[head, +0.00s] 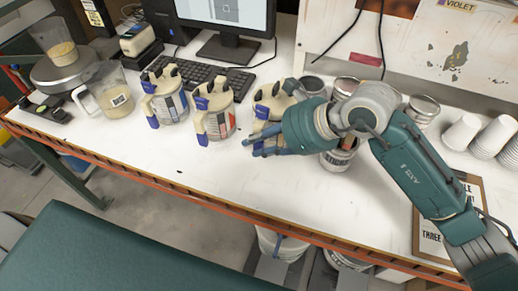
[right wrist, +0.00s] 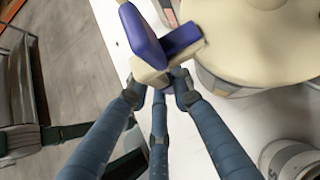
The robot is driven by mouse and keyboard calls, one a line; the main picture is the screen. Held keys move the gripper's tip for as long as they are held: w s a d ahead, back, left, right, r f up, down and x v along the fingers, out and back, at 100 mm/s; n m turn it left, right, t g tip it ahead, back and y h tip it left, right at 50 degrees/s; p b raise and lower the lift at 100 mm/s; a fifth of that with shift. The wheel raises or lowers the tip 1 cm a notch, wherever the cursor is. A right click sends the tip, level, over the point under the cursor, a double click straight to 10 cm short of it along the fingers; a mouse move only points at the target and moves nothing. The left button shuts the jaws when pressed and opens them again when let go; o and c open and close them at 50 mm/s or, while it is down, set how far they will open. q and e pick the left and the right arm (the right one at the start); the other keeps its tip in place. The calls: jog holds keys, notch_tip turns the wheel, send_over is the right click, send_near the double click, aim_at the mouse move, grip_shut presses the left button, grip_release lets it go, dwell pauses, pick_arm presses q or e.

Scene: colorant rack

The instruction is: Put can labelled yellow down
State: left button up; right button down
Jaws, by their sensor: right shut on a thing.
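Three cream jugs with blue-tipped handles stand in a row on the white bench: one with a blue label (head: 172,107), one with a red label (head: 218,122), and a third (head: 268,98) at their right. My right gripper (head: 262,145) is at the third jug, with its fingers shut on the front handle. In the right wrist view the fingers (right wrist: 158,82) close around the cream and blue handle, beside the jug's cream top (right wrist: 265,35). The third jug's label is hidden, so I cannot read "yellow". I cannot tell whether its base touches the bench. My left gripper is out of view.
A keyboard (head: 205,76) and monitor lie behind the jugs. A clear pitcher (head: 112,98) and scale (head: 60,70) are at the left. Open metal cans (head: 338,160) stand close to my right forearm. White cups (head: 490,138) are at the right. The orange bench edge (head: 170,188) runs in front.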

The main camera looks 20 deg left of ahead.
jog(key=shift+f, duration=0.25)
notch_tip(320, 180, down, 3)
jog(key=shift+r+p, duration=0.15)
jog(key=shift+p, duration=0.3)
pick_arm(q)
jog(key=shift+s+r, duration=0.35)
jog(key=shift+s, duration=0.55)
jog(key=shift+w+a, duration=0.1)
pick_arm(e)
jog(key=shift+f, duration=0.2)
jog(key=c, duration=1.5)
grip_release()
jog(key=shift+f, duration=0.15)
jog(key=shift+c, duration=0.2)
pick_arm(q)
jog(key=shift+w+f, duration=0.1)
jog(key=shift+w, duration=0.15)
pick_arm(e)
jog(key=shift+s, duration=0.1)
